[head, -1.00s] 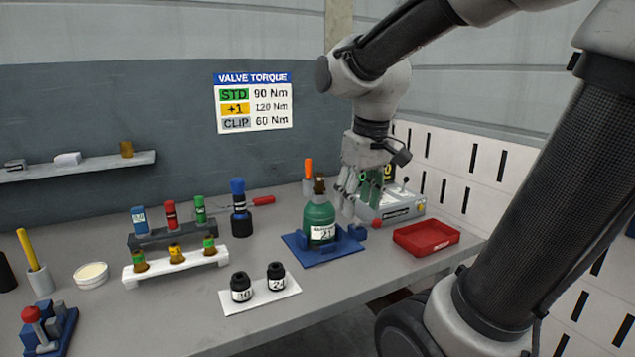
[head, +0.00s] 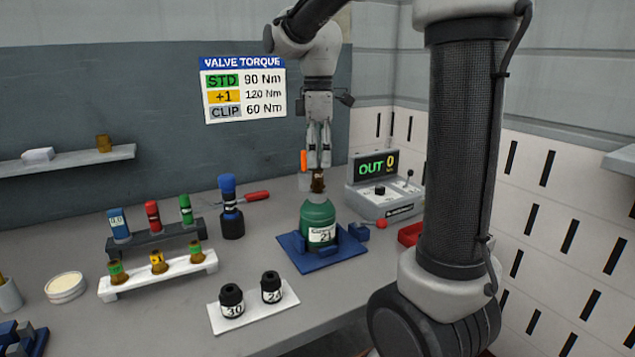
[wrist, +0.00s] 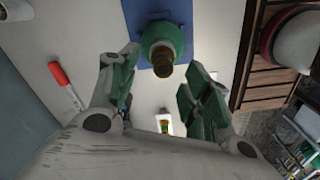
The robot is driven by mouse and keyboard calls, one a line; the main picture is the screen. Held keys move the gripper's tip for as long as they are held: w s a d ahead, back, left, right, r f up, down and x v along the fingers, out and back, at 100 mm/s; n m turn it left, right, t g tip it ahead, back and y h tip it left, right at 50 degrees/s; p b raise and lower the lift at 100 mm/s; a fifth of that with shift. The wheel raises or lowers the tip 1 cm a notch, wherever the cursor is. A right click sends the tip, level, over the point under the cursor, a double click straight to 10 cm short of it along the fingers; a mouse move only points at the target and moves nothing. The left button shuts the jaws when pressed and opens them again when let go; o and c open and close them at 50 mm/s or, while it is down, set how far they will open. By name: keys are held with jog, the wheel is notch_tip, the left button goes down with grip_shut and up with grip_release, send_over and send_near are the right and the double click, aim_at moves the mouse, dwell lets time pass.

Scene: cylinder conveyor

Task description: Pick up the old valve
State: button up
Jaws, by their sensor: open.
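The old valve (head: 318,183) is a small brown, brass-like piece standing upright in the neck of the green cylinder (head: 317,217). The cylinder, labelled 21, stands in a blue holder (head: 297,258). My gripper (head: 319,163) points down just above the valve, open and empty. In the wrist view, the valve (wrist: 164,70) shows between the spread green-padded fingers (wrist: 163,80), near their tips. I cannot tell from the pictures whether the fingers touch it.
A white rack (head: 180,272) holds several banded valves. A dark rack (head: 150,241) behind it holds blue, red and green-topped items. Two black sockets stand on a white plate (head: 257,313). A grey box (head: 386,200) reading OUT 0 and a red tray (head: 408,235) are at right.

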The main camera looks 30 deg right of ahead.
aim_at(318, 169)
jog(key=f, duration=0.4)
jog(key=shift+s+a+f, duration=0.15)
jog(key=shift+s+f, duration=0.05)
jog(key=shift+f, duration=0.15)
jog(key=shift+c, duration=0.5)
grip_shut()
